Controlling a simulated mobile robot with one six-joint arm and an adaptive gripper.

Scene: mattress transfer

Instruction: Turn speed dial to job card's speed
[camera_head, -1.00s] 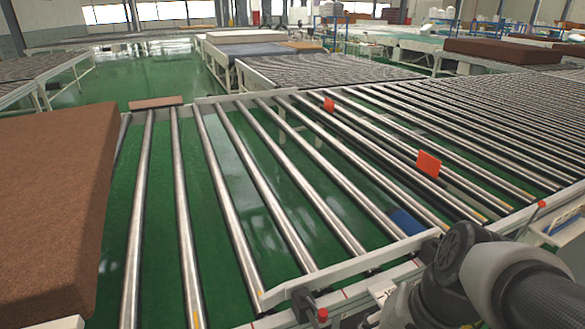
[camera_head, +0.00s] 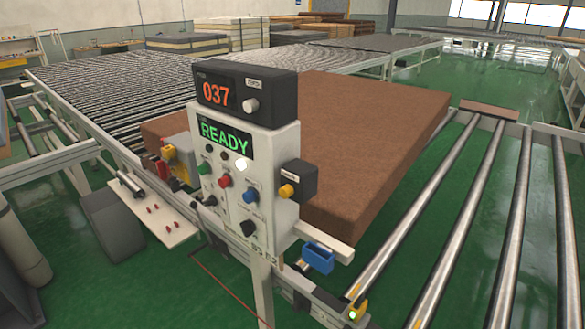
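A white control panel (camera_head: 285,215) stands on a post at the near side of the conveyor. On top of it is a dark box (camera_head: 278,97) with a red display reading 037 (camera_head: 215,94) and a pale round knob (camera_head: 251,105) with a small label above it. A green READY screen (camera_head: 224,138) is below. The panel face carries several coloured buttons and black knobs, including a lower black knob (camera_head: 248,228). Their labels are too small to read. No job card can be made out for certain. My gripper is not in view.
A brown mattress (camera_head: 370,140) lies on the rollers behind the panel. A side box with a yellow button (camera_head: 287,190) juts from the panel's right. A blue holder (camera_head: 318,258) hangs on the rail. A white shelf (camera_head: 155,215) is at left. Green floor is open at front left.

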